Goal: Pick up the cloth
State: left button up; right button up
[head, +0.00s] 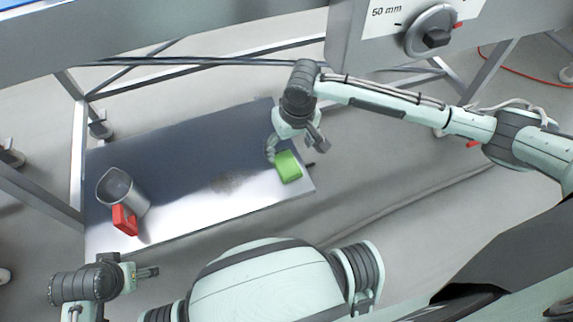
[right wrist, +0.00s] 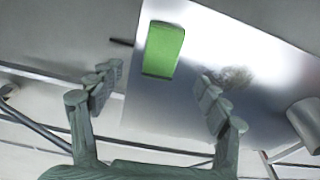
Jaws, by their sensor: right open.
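The cloth (head: 288,166) is a small green folded-looking block lying on the right end of a shiny metal surface (head: 190,150). It also shows in the right wrist view (right wrist: 163,50), beyond the fingertips and roughly between their lines. My right gripper (head: 294,147) is open and empty, with its fingers spread close to the cloth; in the right wrist view the gripper (right wrist: 158,88) has nothing between its fingers. My left gripper (head: 147,272) is near the front left, off the surface and far from the cloth; whether its fingers are apart is unclear.
A short dark rod (head: 310,164) sticks out at the right edge. Metal frame legs (head: 78,150) stand around it.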

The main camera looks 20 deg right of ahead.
aim_at(286, 162)
jog(key=shift+w+d+f, duration=0.15)
jog(key=shift+w+f, duration=0.1)
jog(key=f, duration=0.2)
jog(key=f+b, duration=0.1)
jog(key=f, duration=0.1)
jog(key=a+f, duration=0.1)
jog(key=f, duration=0.1)
jog(key=shift+w+f, duration=0.15)
jog(key=shift+w, duration=0.15)
jog(key=shift+w+f, duration=0.1)
jog(key=shift+f, duration=0.25)
pick_arm(q)
jog(key=v, duration=0.3)
jog(key=shift+a, duration=0.35)
pick_arm(e)
jog(key=c, duration=1.2)
pick_arm(q)
jog(key=shift+r, duration=0.1)
pick_arm(e)
jog(key=shift+r, duration=0.15)
jog(key=shift+c, duration=0.2)
